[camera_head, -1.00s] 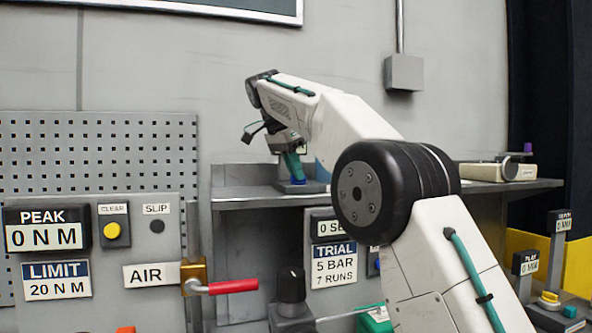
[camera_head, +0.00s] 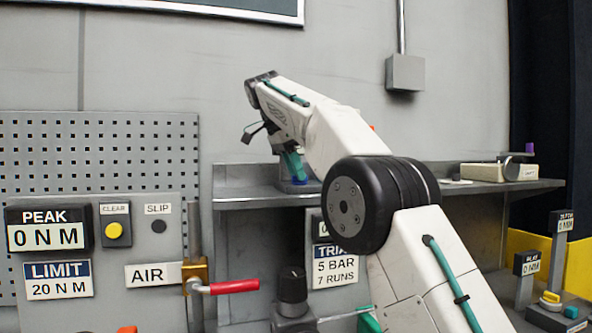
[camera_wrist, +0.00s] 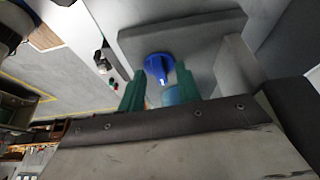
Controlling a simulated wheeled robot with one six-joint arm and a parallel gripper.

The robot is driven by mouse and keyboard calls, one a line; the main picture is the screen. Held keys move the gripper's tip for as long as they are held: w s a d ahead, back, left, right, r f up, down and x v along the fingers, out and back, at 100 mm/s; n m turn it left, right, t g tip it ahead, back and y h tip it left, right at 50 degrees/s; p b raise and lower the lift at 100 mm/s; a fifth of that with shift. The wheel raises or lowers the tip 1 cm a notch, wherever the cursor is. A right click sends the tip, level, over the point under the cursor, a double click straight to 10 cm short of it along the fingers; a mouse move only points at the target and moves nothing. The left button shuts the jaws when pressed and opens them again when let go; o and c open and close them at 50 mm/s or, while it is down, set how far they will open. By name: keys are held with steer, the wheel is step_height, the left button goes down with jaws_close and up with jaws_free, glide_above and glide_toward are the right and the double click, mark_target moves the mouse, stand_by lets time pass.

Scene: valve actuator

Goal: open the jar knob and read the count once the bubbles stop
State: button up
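A blue knob (camera_wrist: 158,64) shows in the wrist view at the fingertips, in front of a grey block (camera_wrist: 200,35). My gripper (camera_wrist: 160,82) has its two green fingers apart, one on each side of the knob's lower part. I cannot tell whether they touch it. A paler blue round part (camera_wrist: 177,95) lies between the fingers and is partly hidden. In the head view my gripper (camera_head: 292,166) points down at the shelf, with a bit of blue (camera_head: 300,181) below it. The jar is not clearly seen. A count display (camera_head: 322,228) is mostly hidden behind my arm.
The grey shelf (camera_head: 245,202) runs along the wall. A TRIAL label (camera_head: 335,270) reads 5 BAR, 7 RUNS. A red-handled AIR valve (camera_head: 233,286) and a PEAK display (camera_head: 46,228) reading 0 N M are at left. A beige instrument (camera_head: 497,172) sits at the shelf's right end.

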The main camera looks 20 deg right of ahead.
stand_by(0.3)
steer(key=n, duration=0.2)
steer(key=n+t, duration=0.1)
steer(key=n, duration=0.1)
steer(key=shift+s+d+t, duration=0.15)
steer(key=shift+s+t, duration=0.15)
steer(key=shift+s, duration=0.05)
steer(key=n+t+y, duration=0.1)
steer(key=n, duration=0.3)
steer(key=shift+s+d+n, duration=0.1)
steer(key=shift+n, duration=0.3)
steer(key=n, duration=0.2)
steer(key=n+t+y, duration=0.1)
steer(key=shift+s+d+n+y, duration=0.1)
steer(key=shift+d+n+y, duration=0.1)
steer(key=shift+n+y, duration=0.15)
steer(key=n, duration=0.1)
steer(key=n+y, duration=0.1)
steer(key=n, duration=0.3)
steer(key=shift+d+t+y, duration=0.25)
steer(key=shift+t+y, duration=0.05)
steer(key=shift+y, duration=0.05)
steer(key=v, duration=0.7)
steer(key=s+d+f+g, duration=0.1)
steer(key=s+f, duration=0.8)
steer(key=s, duration=0.5)
steer(key=s+d+f+g, duration=0.1)
steer(key=s+f, duration=0.9)
steer(key=s, duration=0.4)
steer(key=shift+d, duration=0.15)
